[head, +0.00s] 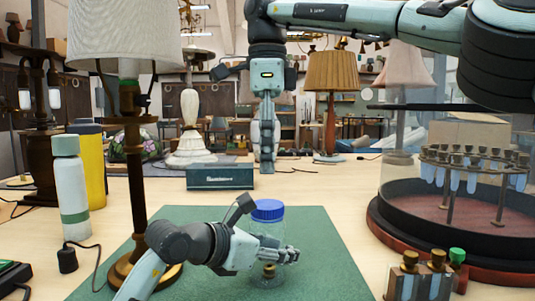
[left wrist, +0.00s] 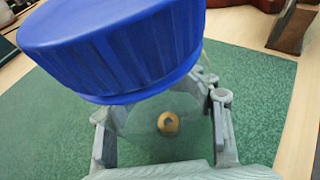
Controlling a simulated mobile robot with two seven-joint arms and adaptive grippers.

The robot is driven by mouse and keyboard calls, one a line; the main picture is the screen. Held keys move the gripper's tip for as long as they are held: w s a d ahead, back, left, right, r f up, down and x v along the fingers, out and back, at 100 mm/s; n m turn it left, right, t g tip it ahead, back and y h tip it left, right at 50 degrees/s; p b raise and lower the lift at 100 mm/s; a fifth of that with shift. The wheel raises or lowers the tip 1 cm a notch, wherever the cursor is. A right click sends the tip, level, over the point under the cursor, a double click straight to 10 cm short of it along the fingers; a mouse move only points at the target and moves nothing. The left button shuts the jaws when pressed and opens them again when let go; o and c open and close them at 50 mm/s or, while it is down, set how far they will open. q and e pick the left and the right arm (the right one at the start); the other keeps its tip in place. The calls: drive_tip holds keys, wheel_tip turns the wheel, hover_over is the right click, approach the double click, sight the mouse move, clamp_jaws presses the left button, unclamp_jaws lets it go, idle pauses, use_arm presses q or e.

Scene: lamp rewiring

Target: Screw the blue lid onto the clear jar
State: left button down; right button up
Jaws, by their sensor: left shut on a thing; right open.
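The clear jar (head: 267,229) stands upright on the green mat (head: 325,270), with a small brass piece (left wrist: 168,123) visible through its wall. The blue lid (head: 267,209) sits on the jar's mouth; it also fills the upper left of the left wrist view (left wrist: 115,48). I cannot tell how tightly it is seated. My left gripper (head: 285,255) is shut around the jar's side, below the lid. My right gripper (head: 266,163) is open and empty, pointing down above and behind the lid, apart from it.
A lamp (head: 137,190) stands left of the jar, near my left arm. A white-green bottle (head: 69,185) and yellow cylinder (head: 90,165) are at left. A dark teal box (head: 220,177) lies behind. A round tray with a rack (head: 440,232) is at right.

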sight(267, 204)
idle(0.4)
drive_tip(key=shift+f, duration=3.9)
drive_tip(key=shift+c, duration=0.6)
drive_tip(key=c, duration=1)
drive_tip(key=o, duration=1.2)
drive_tip(key=shift+r, duration=2.25)
